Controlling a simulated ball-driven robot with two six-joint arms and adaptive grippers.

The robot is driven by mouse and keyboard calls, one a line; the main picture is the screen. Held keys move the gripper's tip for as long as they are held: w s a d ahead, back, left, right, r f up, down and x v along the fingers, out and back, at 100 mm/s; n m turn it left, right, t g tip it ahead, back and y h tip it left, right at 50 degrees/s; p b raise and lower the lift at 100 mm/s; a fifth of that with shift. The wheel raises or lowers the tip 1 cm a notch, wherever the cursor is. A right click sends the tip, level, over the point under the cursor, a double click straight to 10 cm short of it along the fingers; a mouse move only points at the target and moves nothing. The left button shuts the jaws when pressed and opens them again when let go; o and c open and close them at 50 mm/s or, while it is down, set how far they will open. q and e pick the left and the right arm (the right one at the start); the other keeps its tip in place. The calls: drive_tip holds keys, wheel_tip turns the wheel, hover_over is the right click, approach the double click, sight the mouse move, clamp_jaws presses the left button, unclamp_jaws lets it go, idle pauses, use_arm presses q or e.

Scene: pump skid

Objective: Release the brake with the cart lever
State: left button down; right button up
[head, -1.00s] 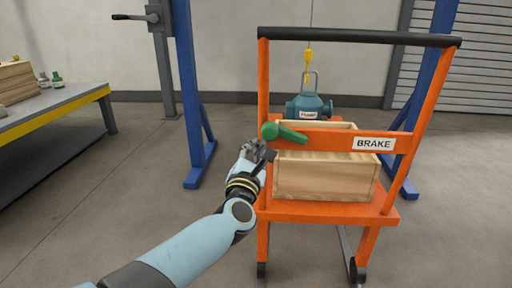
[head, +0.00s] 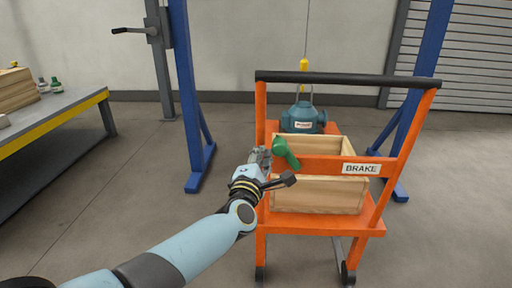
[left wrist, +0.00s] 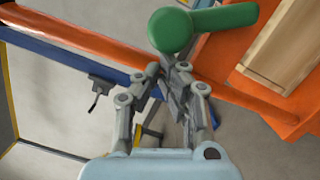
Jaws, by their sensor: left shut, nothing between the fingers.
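The green brake lever (head: 286,153) sits at the left end of the orange cart's crossbar (head: 320,168), its handle slanting down to the right. A white BRAKE label (head: 361,169) is at the bar's right end. My left gripper (head: 262,156) is shut and empty, just left of the lever's round hub. In the left wrist view the lever (left wrist: 215,24) lies just beyond my closed fingertips (left wrist: 167,72); I cannot tell whether they touch it. My right gripper is not in view.
A wooden box (head: 318,195) sits on the cart. Behind it a blue-green pump (head: 303,119) is under a yellow hook (head: 303,66). Blue posts (head: 190,95) stand on both sides. A grey bench (head: 60,118) with a yellow edge is at left.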

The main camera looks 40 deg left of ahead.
sight(281, 140)
use_arm(q)
drive_tip(key=d+r+m+p, duration=0.1)
drive_tip(key=m+p, duration=0.1)
drive_tip(key=w+d+r+m+p, duration=0.1)
drive_tip(key=p, duration=0.1)
drive_tip(key=w+d+r+m+p, duration=0.1)
drive_tip(key=r+m+p, duration=0.1)
drive_tip(key=shift+d+m+g+h, duration=0.25)
drive_tip(key=shift+m+g+h, duration=0.05)
drive_tip(key=shift+g+h, duration=0.1)
drive_tip(key=shift+w+d+r+p, duration=0.1)
drive_tip(key=shift+w+d+p, duration=0.25)
drive_tip(key=shift+p, duration=0.2)
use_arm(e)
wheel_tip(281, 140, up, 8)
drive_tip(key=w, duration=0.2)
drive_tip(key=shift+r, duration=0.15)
use_arm(q)
drive_tip(key=shift+d, duration=0.1)
drive_tip(key=shift+s, duration=0.1)
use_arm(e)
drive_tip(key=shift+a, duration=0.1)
